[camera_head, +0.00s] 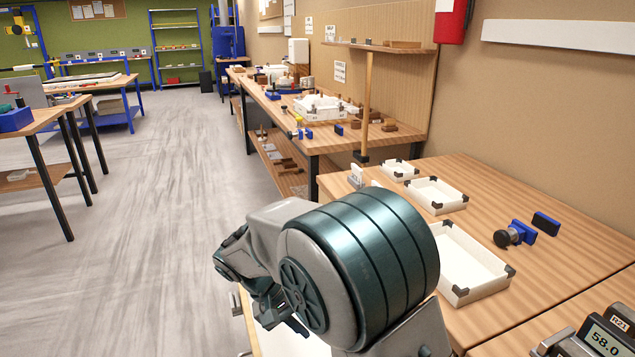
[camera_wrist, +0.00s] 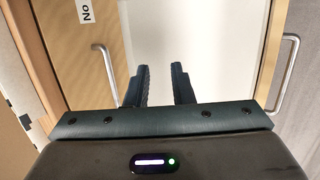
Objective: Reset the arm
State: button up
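My arm is folded in front of me in the head view, with a large dark teal and grey joint covering the near edge of the table. My gripper shows in the wrist view (camera_wrist: 160,68), its two dark fingers apart with an empty gap between them. The fingers point toward a pale panel (camera_wrist: 190,40) with a metal handle on each side. Nothing is held. In the head view, the gripper end is low and left of the big joint, partly hidden by my arm.
White trays with dark corners (camera_head: 437,195) lie on the wooden table (camera_head: 560,200) at right. A blue and black tool (camera_head: 514,234), a blue block (camera_head: 545,223) and a display reading 58.0 (camera_head: 604,340) are also there. A longer workbench stands behind. The grey floor (camera_head: 165,190) at left is clear.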

jog(key=s+d+r+m+t+y+p, duration=0.2)
jog(key=s+d+r+y+p, duration=0.4)
jog(key=s+d+r, duration=0.8)
jog(key=d+r+m+p, duration=0.1)
jog(key=d+r+p, duration=0.1)
jog(key=d, duration=0.1)
jog(key=shift+s+r+m+t+y+p, duration=0.25)
jog(key=shift+m+t+y+p, duration=0.05)
jog(key=shift+m+y, duration=0.1)
jog(key=shift+d, duration=0.1)
